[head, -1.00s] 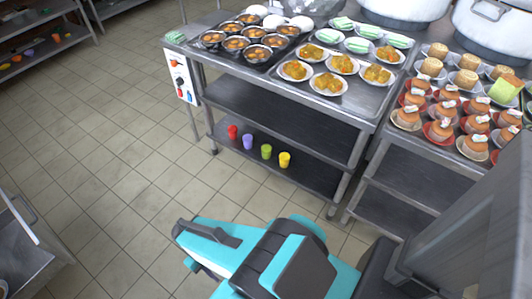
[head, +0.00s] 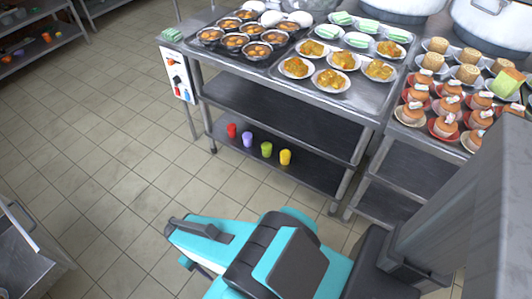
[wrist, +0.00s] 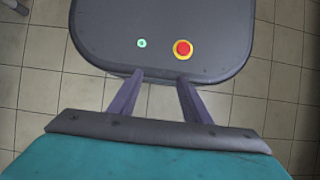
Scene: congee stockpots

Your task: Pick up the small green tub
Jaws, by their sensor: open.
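A small green tub (head: 266,149) stands upright on the low shelf of the steel counter in the head view. It is in a row between a purple tub (head: 247,139) and a yellow tub (head: 285,157), with a red tub (head: 231,130) at the left end. My gripper (wrist: 160,80) is open, with nothing between its two fingers in the wrist view. In the head view my arm is low in front of the counter, and the gripper end is well apart from the tubs. The green tub does not show in the wrist view.
The counter's middle shelf (head: 280,115) lies above the tubs. Plates of food (head: 331,80) and a dark tray of bowls (head: 268,62) fill its top. A steel unit (head: 25,255) stands at lower left. The tiled floor (head: 110,130) between is clear.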

